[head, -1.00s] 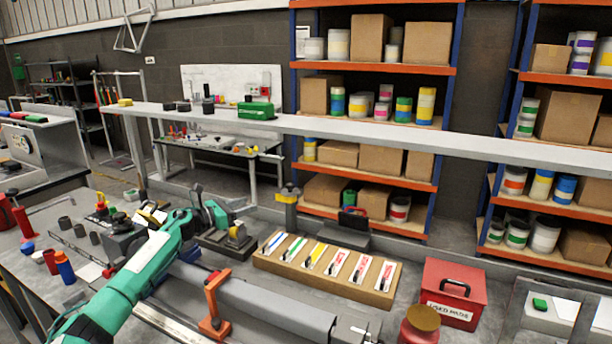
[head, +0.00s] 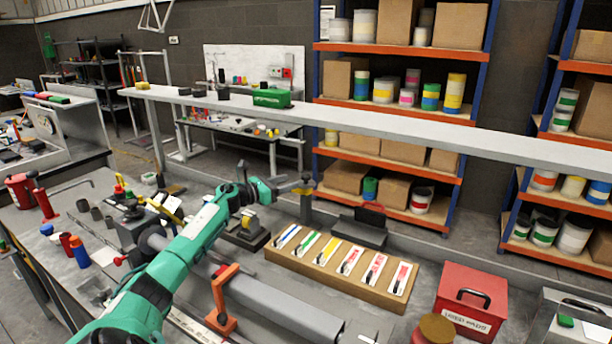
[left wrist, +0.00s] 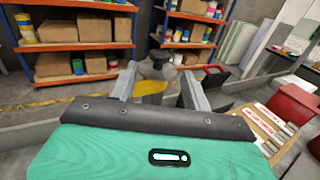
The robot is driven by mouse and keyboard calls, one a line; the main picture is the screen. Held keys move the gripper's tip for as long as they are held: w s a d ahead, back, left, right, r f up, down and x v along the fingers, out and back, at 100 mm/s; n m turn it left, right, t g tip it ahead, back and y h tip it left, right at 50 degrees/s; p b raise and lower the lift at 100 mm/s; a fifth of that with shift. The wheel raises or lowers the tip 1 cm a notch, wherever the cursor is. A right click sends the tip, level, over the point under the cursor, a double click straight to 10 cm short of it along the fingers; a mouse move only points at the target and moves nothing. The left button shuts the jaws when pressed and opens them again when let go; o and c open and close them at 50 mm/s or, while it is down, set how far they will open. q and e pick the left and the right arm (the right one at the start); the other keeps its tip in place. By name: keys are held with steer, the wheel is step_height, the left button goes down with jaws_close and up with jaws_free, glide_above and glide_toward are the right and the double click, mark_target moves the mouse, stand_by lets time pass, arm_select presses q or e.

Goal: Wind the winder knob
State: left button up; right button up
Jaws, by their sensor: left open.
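The winder (head: 306,212) is a grey post with a yellow part near its top, standing behind the bench's sample rack. In the left wrist view its grey, rounded knob (left wrist: 157,67) shows above the yellow part (left wrist: 150,88). My left gripper (head: 297,184) reaches in from the left at the height of the winder's top. Its fingers (left wrist: 158,78) are open, one on each side of the knob in the left wrist view. I cannot tell whether they touch it. In the head view the gripper partly hides the knob. My right gripper is not in view.
A wooden rack (head: 330,284) with several coloured sample cards lies in front of the winder. A dark block (head: 358,232) stands right of the post, a red box (head: 472,300) at right. A long grey shelf (head: 400,122) runs behind. An orange clamp (head: 222,300) stands near my arm.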

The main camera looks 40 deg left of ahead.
mark_target(302, 178)
arm_select(q)
steer(key=p+x, duration=0.1)
steer(key=x, duration=0.5)
steer(key=shift+r+p, duration=0.1)
steer(key=shift+p, duration=0.2)
steer(key=shift+x, duration=1)
steer(key=shift+c, duration=0.2)
steer(key=c, duration=0.9)
steer(key=shift+o, duration=0.2)
steer(key=shift+y+p, duration=0.3)
steer(key=shift+p, duration=0.05)
